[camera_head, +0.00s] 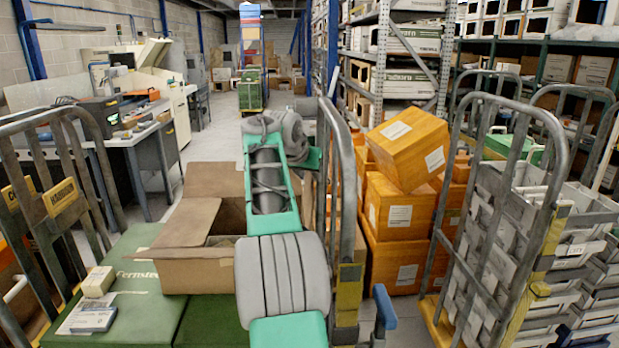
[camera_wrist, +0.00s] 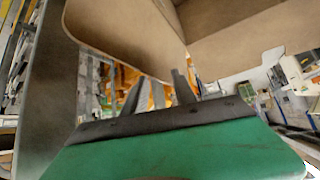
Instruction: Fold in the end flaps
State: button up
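An open brown cardboard box (camera_head: 196,275) sits on a green surface (camera_head: 128,262) left of my arm. Its left flap (camera_head: 186,223) and back flap (camera_head: 213,180) stick up and out, and part of the dark inside shows. My arm hides its right side. In the wrist view, large cardboard panels (camera_wrist: 115,35) of the box fill the top, close to my gripper. My gripper (camera_wrist: 157,86) points past them with its two dark fingers apart and nothing visible between them. In the head view my gripper is hidden behind my arm.
A small beige box (camera_head: 97,282) and a grey-white box (camera_head: 93,319) lie on the green surface. Metal cage frames stand at left (camera_head: 62,205) and right (camera_head: 492,190). Orange cartons (camera_head: 400,150) are stacked behind my arm.

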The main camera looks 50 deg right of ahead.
jog(key=shift+w+d+f, duration=0.15)
jog(key=shift+d+f, duration=0.3)
jog(key=shift+d, duration=0.05)
jog(key=shift+c, duration=0.4)
grip_shut()
dwell(0.7)
